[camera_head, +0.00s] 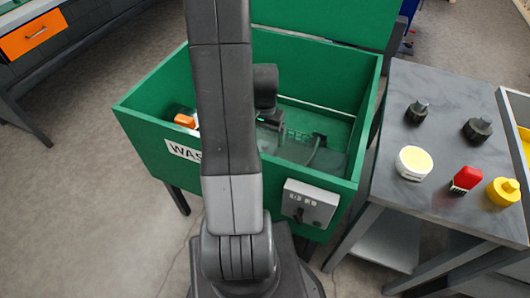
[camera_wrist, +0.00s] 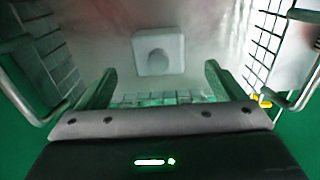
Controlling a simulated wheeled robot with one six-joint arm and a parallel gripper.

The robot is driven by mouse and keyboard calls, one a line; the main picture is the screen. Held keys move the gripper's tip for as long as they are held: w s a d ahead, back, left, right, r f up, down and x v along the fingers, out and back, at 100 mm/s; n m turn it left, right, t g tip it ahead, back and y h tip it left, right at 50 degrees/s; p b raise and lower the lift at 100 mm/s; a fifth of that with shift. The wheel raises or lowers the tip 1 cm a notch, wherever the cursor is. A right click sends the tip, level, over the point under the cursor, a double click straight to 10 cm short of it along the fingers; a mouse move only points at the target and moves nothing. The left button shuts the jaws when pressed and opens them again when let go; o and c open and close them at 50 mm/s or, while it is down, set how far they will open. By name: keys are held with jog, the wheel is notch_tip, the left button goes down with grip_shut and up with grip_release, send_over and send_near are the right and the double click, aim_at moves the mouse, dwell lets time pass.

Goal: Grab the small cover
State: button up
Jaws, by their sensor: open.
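In the wrist view, a small pale square piece (camera_wrist: 158,52) with a round grey centre lies on a shiny surface beyond my fingertips. It looks like the small cover, though blur leaves its details unclear. My gripper (camera_wrist: 160,84) is open and empty, with its two fingers to the lower left and lower right of the piece, apart from it. In the head view, my arm reaches into the green box (camera_head: 262,183), and it hides much of the inside. I cannot make out the square piece there.
Wire mesh walls (camera_wrist: 264,40) with bent metal handles stand left and right of my gripper. An orange item (camera_head: 184,120) is at the box's left. The grey table (camera_head: 437,110) to the right carries black knobs, a white-and-yellow round cap (camera_head: 413,163), a red piece (camera_head: 465,179) and a yellow piece (camera_head: 503,191).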

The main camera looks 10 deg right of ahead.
aim_at(265, 144)
jog(key=shift+d+f+b, duration=0.1)
jog(key=shift+f+b, duration=0.25)
jog(key=shift+f, duration=3.2)
jog(key=shift+r, duration=0.1)
jog(key=c, duration=1.4)
